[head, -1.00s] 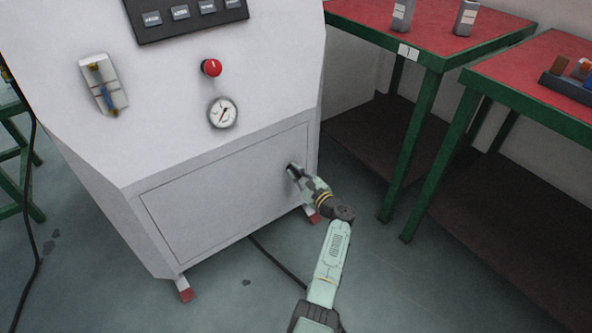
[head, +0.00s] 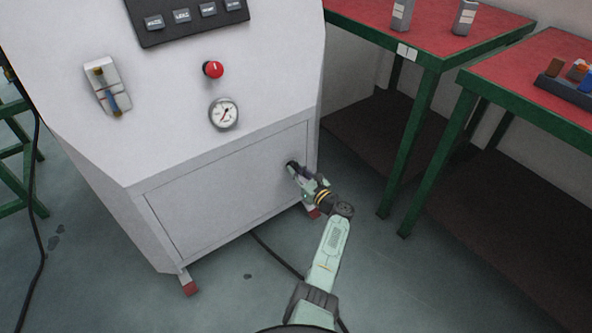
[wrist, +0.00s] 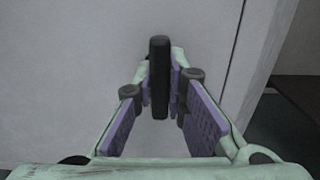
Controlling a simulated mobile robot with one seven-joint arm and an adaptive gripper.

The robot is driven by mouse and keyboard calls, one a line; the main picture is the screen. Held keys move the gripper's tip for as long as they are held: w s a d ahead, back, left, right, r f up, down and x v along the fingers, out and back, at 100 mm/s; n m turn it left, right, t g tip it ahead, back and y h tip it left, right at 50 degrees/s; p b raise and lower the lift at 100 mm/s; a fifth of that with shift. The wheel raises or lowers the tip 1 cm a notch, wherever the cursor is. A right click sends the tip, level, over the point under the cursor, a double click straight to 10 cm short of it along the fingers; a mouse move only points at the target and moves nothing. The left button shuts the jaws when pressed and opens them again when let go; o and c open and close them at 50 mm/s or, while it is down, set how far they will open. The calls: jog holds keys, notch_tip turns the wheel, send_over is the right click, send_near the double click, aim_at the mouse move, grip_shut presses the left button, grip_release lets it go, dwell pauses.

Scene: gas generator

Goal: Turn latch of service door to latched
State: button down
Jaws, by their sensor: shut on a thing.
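The service door (head: 215,200) is the light grey panel low on the front of the white machine, and it sits flush in its frame. Its latch (wrist: 159,75) is a dark bar, upright in the wrist view, near the door's right edge. My gripper (wrist: 160,85) is shut on the latch, one purple-padded finger on each side of it. In the head view my gripper (head: 293,168) is at the upper right of the door and hides most of the latch.
A red-topped table (head: 440,40) with green legs stands to the right. A black cable (head: 278,256) lies on the floor. Floor between machine and tables is clear.

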jog(key=c, duration=1.6)
grip_release()
jog(key=v, duration=0.7)
jog(key=shift+s, duration=0.2)
jog(key=shift+d, duration=0.15)
